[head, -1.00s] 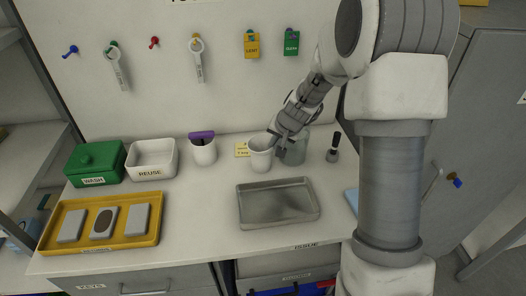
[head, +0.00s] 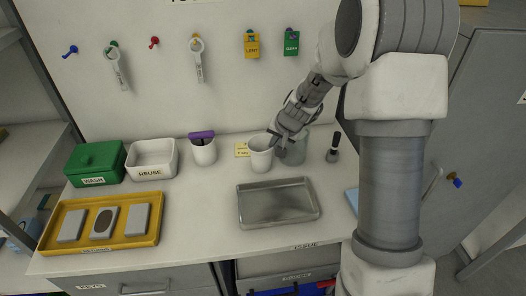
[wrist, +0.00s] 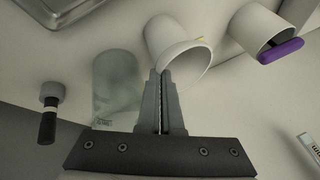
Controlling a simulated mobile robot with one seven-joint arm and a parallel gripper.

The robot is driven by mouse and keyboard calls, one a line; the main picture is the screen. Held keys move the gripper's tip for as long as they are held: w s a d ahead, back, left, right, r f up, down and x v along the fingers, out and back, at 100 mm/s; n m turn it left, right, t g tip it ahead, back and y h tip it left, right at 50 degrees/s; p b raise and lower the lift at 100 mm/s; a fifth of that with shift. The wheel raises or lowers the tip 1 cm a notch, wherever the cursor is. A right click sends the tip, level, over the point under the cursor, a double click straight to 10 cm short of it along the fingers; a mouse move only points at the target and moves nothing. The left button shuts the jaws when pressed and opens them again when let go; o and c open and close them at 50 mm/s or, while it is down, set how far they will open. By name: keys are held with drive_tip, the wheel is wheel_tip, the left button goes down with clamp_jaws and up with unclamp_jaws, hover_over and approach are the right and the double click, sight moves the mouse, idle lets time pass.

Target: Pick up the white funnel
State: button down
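No funnel shape shows clearly in either view. A white open-topped vessel (head: 261,156) stands upright at the back of the bench. It also shows in the wrist view (wrist: 170,32), with its wide mouth toward my fingers. My gripper (head: 277,139) is at the right side of its rim. In the wrist view my fingers (wrist: 160,74) are close together, with a narrow light gap between them, and their tips overlap the rim. I cannot tell whether they touch or pinch it. A grey translucent beaker (wrist: 118,82) is left of the fingers there, behind my gripper in the head view.
A white cup with a purple piece (head: 203,152) and a white REUSE bin (head: 151,172) stand left. A dark-handled tool (head: 333,154) stands right. A metal tray (head: 243,206) lies in front; a yellow tray (head: 54,243) is front left. Bench between trays is clear.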

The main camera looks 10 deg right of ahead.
drive_tip(key=shift+r, duration=0.1)
wheel_tip(320, 180, up, 10)
drive_tip(key=p, duration=0.2)
idle(0.3)
drive_tip(key=shift+r, duration=0.1)
idle(0.7)
